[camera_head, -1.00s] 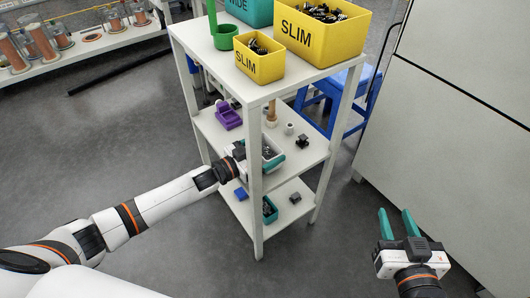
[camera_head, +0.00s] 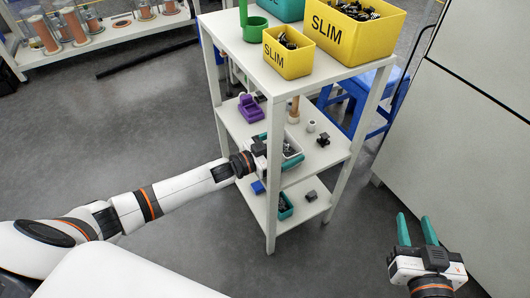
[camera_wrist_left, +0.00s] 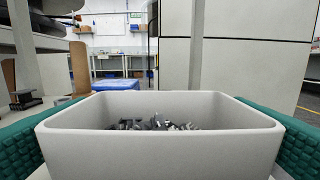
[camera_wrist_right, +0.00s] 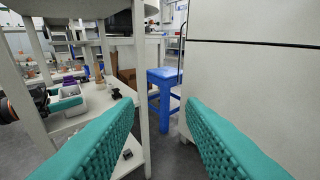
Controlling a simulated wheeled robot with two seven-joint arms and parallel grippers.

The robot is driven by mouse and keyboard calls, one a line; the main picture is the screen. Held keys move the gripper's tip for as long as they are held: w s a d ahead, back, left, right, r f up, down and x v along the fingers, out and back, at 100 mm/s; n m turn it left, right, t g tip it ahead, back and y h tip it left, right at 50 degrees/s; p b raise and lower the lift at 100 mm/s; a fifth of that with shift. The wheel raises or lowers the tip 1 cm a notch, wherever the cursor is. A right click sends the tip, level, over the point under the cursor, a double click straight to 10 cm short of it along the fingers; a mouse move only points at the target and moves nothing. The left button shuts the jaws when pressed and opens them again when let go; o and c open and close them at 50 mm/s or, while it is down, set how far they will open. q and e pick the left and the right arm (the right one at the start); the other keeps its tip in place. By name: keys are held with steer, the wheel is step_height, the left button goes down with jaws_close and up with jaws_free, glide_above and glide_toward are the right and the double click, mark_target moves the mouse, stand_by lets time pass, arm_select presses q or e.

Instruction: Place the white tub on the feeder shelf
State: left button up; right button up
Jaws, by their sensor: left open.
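The white tub (camera_head: 292,148) holds dark small parts and sits at the middle level of the white shelf unit (camera_head: 330,152), partly hidden by a front post and my gripper. In the left wrist view the tub (camera_wrist_left: 160,150) fills the foreground, upright. My left gripper (camera_head: 279,148) is open, with one teal finger on each side of the tub; I cannot tell if they touch it. My right gripper (camera_head: 417,230) is open and empty, away from the unit at the lower right. The tub (camera_wrist_right: 68,101) also shows in the right wrist view.
The middle shelf also holds a purple bin (camera_head: 250,107), a white cup (camera_head: 311,126) and a black part (camera_head: 323,139). A teal bin (camera_head: 285,206) is on the bottom shelf. Yellow SLIM bins (camera_head: 287,55) stand on top. A blue stool (camera_head: 365,100) and a pale cabinet (camera_head: 455,130) stand right.

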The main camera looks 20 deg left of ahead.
arm_select(q)
steer(key=p+v, duration=0.2)
steer(key=v, duration=0.9)
steer(key=shift+s+a, duration=0.15)
steer(key=shift+a, duration=0.05)
arm_select(e)
steer(key=s+d+f+g+h, duration=0.2)
steer(key=s+f+g, duration=0.4)
steer(key=f, duration=0.1)
steer(key=shift+d+f+g, duration=0.25)
steer(key=shift+d+g, duration=0.05)
steer(key=shift+d, duration=0.1)
